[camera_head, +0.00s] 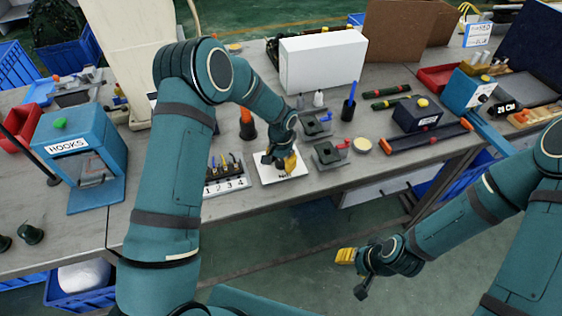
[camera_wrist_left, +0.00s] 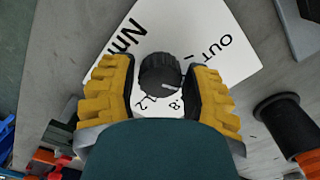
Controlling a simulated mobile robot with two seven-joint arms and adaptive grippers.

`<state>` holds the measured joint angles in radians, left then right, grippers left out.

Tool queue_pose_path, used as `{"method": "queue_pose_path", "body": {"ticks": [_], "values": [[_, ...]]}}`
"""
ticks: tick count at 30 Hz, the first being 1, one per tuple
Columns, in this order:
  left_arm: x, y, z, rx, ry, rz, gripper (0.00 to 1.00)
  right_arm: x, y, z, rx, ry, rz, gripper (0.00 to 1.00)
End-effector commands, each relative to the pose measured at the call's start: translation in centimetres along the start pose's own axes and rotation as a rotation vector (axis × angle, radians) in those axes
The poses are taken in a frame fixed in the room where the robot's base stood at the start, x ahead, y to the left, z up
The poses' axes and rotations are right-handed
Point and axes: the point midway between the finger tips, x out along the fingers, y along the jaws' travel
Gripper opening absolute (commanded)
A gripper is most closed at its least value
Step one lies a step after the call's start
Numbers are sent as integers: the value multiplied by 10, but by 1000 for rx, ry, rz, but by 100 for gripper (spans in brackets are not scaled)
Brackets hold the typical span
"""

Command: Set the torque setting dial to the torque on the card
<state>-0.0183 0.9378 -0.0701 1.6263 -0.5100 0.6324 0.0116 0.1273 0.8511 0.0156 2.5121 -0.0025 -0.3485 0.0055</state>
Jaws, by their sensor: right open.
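The torque setting dial (camera_wrist_left: 160,75) is a black ribbed knob with a white pointer line, on a white plate marked "Nm" and "OUT" (camera_wrist_left: 190,35). The pointer faces right and slightly down in the left wrist view. My left gripper (camera_wrist_left: 160,90) has its yellow fingers on either side of the dial, with narrow gaps showing. In the head view my left gripper (camera_head: 283,163) is low over the white plate (camera_head: 268,176) and hides the dial. My right gripper (camera_head: 354,270) is open and empty, in front of the bench. I cannot make out a torque card.
A numbered bit rack (camera_head: 226,187) is left of the plate. Small clamp fixtures (camera_head: 330,153), a black cup with a blue pen (camera_head: 348,110) and an orange-handled tool (camera_head: 247,124) stand close by. A blue "HOOKS" box (camera_head: 80,150) is at left, a white box (camera_head: 322,62) behind.

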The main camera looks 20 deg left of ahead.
Motion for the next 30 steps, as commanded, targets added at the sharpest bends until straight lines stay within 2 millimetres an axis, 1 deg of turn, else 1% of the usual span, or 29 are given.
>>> {"method": "queue_pose_path", "body": {"ticks": [10, 14, 17, 24, 27, 30], "values": [[0, 0, 0, 0, -1, 0, 70, 0, 0, 0, 0, 0, 0, 47], [-8, 0, 0, -1, 0, -1, 70, 0, 0, 0, 0, 0, 0, 47], [-21, 0, -1, 0, 3, -1, 70, 0, 0, 0, 0, 0, 0, 47], [-70, 0, -1, -1, 3, -2, 70, 0, 0, 0, 0, 0, 0, 47], [-89, 0, -1, -1, 3, -1, 70, 0, 0, 0, 0, 0, 0, 47], [-104, 0, 0, 1, 2, -1, 70, 0, 0, 0, 0, 0, 0, 47]]}}
